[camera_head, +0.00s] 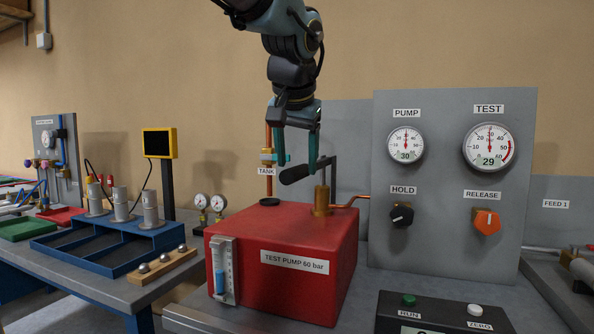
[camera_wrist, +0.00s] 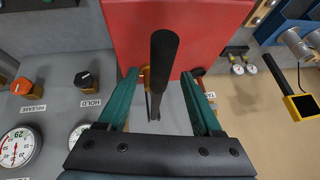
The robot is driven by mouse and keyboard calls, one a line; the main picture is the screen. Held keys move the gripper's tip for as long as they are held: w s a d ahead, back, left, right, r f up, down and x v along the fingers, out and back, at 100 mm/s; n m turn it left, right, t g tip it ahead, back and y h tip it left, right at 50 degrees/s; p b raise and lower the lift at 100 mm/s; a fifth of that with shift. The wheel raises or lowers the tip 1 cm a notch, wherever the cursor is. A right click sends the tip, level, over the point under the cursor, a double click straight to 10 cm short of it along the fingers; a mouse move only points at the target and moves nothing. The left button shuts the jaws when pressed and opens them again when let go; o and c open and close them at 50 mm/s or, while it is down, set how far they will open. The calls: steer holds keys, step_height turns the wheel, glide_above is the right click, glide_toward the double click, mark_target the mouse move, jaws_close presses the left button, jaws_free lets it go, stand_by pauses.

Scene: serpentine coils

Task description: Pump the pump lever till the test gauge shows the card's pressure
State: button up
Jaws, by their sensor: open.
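The pump lever (camera_head: 296,174) has a black grip and stands on a brass post on the red test pump (camera_head: 290,262). My gripper (camera_head: 298,162) is open just above the grip, fingers on either side. In the wrist view the lever (camera_wrist: 163,60) runs between the two green fingers of my gripper (camera_wrist: 160,78), with gaps on both sides. The test gauge (camera_head: 491,148) on the grey panel reads 29. The pump gauge (camera_head: 405,146) reads 30. I see no card that I can make out as giving a pressure.
The panel carries a black HOLD knob (camera_head: 401,215) and an orange RELEASE knob (camera_head: 486,221). A dark box (camera_head: 440,312) with RUN and ZERO buttons stands in front. A blue rack (camera_head: 110,244) stands on the left bench.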

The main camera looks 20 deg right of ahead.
steer(key=v, duration=0.8)
steer(key=shift+b, duration=0.35)
